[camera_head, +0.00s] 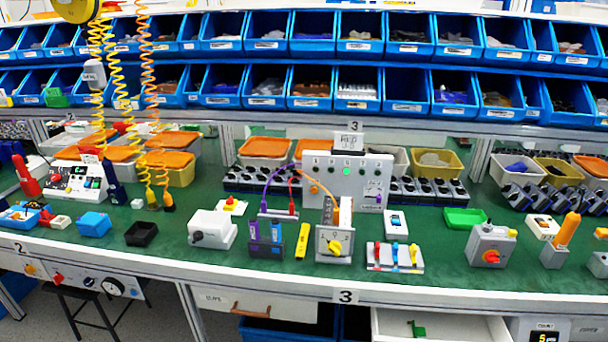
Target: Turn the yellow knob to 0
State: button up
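The yellow knob (334,247) is on the front face of a small whitish box (321,255) standing near the front edge of the green bench, right of the picture's middle. A dial scale surrounds the knob, but its marks and the knob's pointing direction are too small to read surely. My gripper is not in view, and nothing touches the knob.
A yellow bar (303,241) stands left of the box, and a panel with red, blue and yellow levers (395,258) sits to its right. A grey box with a red knob (491,256) is farther right. A drawer (440,325) below is open.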

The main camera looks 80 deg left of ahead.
aim_at(333, 247)
jog(key=u, duration=0.8)
jog(key=k, duration=1.05)
jog(key=u, duration=1.6)
jog(key=i, duration=1.65)
jog(key=z, duration=0.3)
